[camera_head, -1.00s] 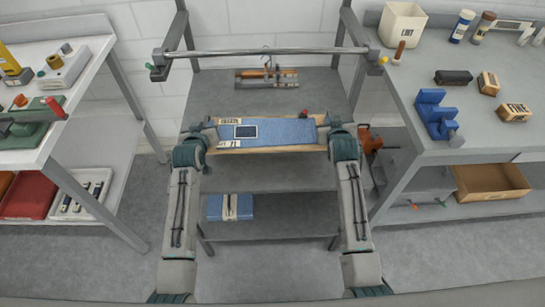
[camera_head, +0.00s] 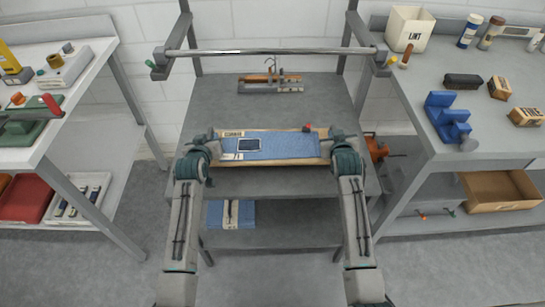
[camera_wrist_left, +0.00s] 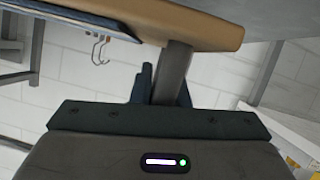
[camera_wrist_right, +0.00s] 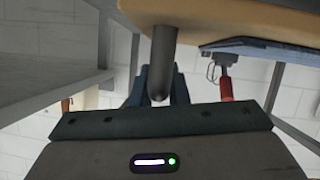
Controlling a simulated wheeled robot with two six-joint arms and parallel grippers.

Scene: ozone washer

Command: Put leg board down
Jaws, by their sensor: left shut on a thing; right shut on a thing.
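The leg board (camera_head: 290,161) is a long wooden board with blue denim cloth on top, a dark-framed patch at its left part and a small red thing at its right end. It lies level over the front part of the grey bench top (camera_head: 320,97); I cannot tell whether it touches. My left gripper (camera_head: 212,138) is shut at its left end, and my right gripper (camera_head: 336,136) at its right end. In the left wrist view, the jaws close on a grey bar under the board (camera_wrist_left: 205,28). The right wrist view shows a similar bar under the board (camera_wrist_right: 225,18).
A metal rail (camera_head: 270,51) crosses above the bench. A small wooden and metal fixture (camera_head: 270,88) stands at the back. A blue packet (camera_head: 225,214) lies on the lower shelf. Side tables with a blue block (camera_head: 446,117) and a red bin (camera_head: 28,197) flank the bench.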

